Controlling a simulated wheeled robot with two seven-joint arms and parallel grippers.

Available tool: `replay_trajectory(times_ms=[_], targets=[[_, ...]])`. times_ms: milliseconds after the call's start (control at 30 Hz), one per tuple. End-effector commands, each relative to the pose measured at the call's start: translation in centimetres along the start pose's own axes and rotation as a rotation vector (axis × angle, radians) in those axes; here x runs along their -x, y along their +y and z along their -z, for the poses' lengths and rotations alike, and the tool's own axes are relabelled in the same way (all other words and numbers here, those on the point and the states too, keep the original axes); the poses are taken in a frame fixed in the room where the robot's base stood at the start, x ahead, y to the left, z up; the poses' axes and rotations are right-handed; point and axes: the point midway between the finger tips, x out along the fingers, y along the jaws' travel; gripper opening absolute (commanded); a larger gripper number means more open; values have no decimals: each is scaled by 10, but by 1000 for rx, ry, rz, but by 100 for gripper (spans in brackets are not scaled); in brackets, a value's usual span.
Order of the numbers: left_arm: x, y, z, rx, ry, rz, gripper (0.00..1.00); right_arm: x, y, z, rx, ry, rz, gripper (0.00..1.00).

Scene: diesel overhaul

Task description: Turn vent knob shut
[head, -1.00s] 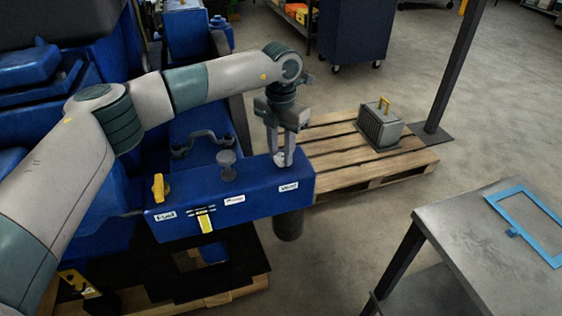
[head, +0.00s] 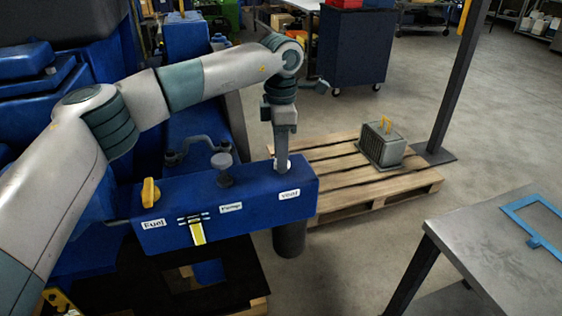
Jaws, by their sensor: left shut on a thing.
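The vent knob (head: 283,165) is a small pale knob on top of the blue box, at its right end above the "Vent" label (head: 289,195). My left gripper (head: 282,161) points straight down from above and is shut on the vent knob, its fingers hiding most of it. The fingers are seen edge-on. The blue box (head: 262,205) also carries a yellow fuel knob (head: 150,192) at its left end and a grey pump knob (head: 223,167) in the middle. My right gripper is not in view.
A wooden pallet (head: 335,186) with a grey finned block (head: 381,144) lies behind and right of the box. A dark post (head: 452,85) rises beside it. A grey table (head: 478,240) with a blue frame (head: 540,222) stands front right. Floor between is clear.

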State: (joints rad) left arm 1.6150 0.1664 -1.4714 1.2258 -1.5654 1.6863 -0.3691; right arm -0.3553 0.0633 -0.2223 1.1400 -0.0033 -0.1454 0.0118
Motion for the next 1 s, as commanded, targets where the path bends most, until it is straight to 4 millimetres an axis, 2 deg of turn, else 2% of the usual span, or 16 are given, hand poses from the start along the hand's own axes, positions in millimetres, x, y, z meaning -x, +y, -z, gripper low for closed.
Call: replay_trajectory(times_ms=[300,767,800,867,1000], targets=[[1,1,0,-135,-2,-2,6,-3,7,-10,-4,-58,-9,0],[2,1,0,-156,-2,-3,6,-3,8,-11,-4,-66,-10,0],[2,1,0,-156,-2,-3,31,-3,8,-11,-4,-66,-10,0],[2,1,0,-156,-1,-3,45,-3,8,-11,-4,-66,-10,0],[1,1,0,-155,-1,-2,47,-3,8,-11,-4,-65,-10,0]])
